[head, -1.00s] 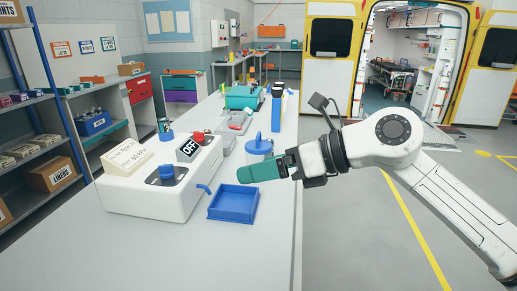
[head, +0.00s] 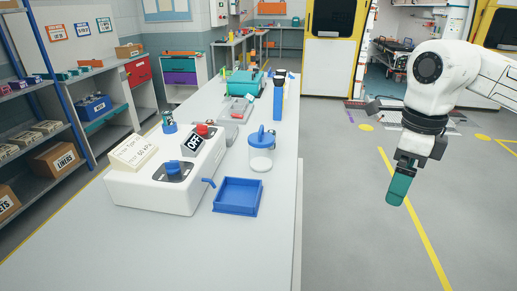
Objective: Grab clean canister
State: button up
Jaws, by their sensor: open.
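A clear canister (head: 261,158) with a blue lid and handle stands upright on the white table, behind and a little right of the blue tray. It looks empty. My gripper (head: 397,190), with teal fingers, hangs pointing down well to the right of the table, over the grey floor. It is open, with nothing seen in it, and clear of the canister. From this side the fingers overlap, so the gap between them is hidden.
On the table (head: 130,252) are a white suction unit (head: 165,190) marked OFF, a blue tray (head: 237,196), a small blue-topped jar (head: 169,125), a tall blue container (head: 278,103) and a teal case (head: 244,84). Shelves (head: 30,142) line the left. Floor right of the table is open.

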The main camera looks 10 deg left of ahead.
aim_at(261, 143)
jog(key=i+j, duration=0.25)
jog(key=j, duration=0.15)
jog(key=i+j, duration=0.5)
jog(key=j, duration=0.25)
jog(key=i+j, duration=0.25)
jog(key=j, duration=0.15)
